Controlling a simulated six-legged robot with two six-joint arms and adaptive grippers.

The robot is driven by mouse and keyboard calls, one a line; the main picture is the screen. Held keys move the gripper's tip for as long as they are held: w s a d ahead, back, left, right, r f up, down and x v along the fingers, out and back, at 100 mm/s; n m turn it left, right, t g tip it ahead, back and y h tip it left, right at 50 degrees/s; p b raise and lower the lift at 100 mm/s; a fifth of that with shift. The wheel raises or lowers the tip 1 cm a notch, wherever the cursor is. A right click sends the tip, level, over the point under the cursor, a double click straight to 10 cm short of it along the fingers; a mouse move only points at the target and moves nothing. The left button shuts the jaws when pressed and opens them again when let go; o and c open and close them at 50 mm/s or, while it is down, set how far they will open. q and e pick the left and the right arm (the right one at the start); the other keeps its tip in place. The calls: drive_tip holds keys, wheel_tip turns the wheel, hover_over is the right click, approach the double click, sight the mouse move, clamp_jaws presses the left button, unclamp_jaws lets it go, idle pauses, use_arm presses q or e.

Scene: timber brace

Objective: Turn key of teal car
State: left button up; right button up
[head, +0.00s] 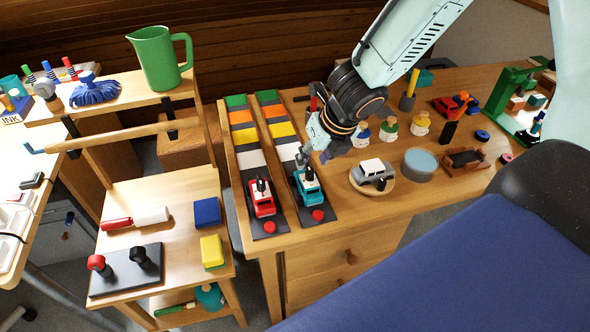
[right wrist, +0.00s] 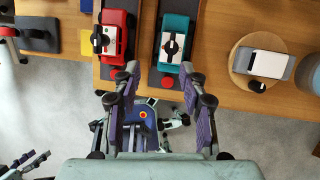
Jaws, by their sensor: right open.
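The teal car (head: 308,186) stands on the right-hand of two dark tracks on the desk, with a black key (head: 309,173) upright on its white top. In the right wrist view the teal car (right wrist: 173,45) lies ahead of the fingers, its black key (right wrist: 171,46) at the middle of its roof. My right gripper (head: 312,155) hangs above and just behind the teal car in the head view. In the right wrist view the right gripper (right wrist: 160,75) is open and empty, its fingers apart and short of the key. My left gripper is not seen in the head view.
A red car (head: 261,198) with its own black key stands close by on the left track. Red knobs (head: 318,215) sit at the track ends. A silver car (head: 372,174) on a round wooden plate and a round tin (head: 420,163) stand to the right.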

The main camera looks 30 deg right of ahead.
sight(311, 171)
drive_tip(key=f+b, duration=0.1)
drive_tip(key=f, duration=0.1)
drive_tip(key=w+d+f+n+b, duration=0.1)
drive_tip(key=f, duration=0.1)
drive_tip(key=w+f+n+b, duration=0.1)
drive_tip(key=f+b, duration=0.1)
drive_tip(key=shift+w+d+f+h, duration=0.2)
drive_tip(key=shift+d+f+h, duration=0.05)
drive_tip(key=shift+d+h, duration=0.05)
drive_tip(key=shift+w+f, duration=0.1)
drive_tip(key=shift+f, duration=0.15)
drive_tip(key=shift+a+f+b, duration=0.1)
drive_tip(key=shift+a+b, duration=0.1)
drive_tip(key=shift+b, duration=0.15)
drive_tip(key=shift+w+d, duration=0.1)
clamp_jaws()
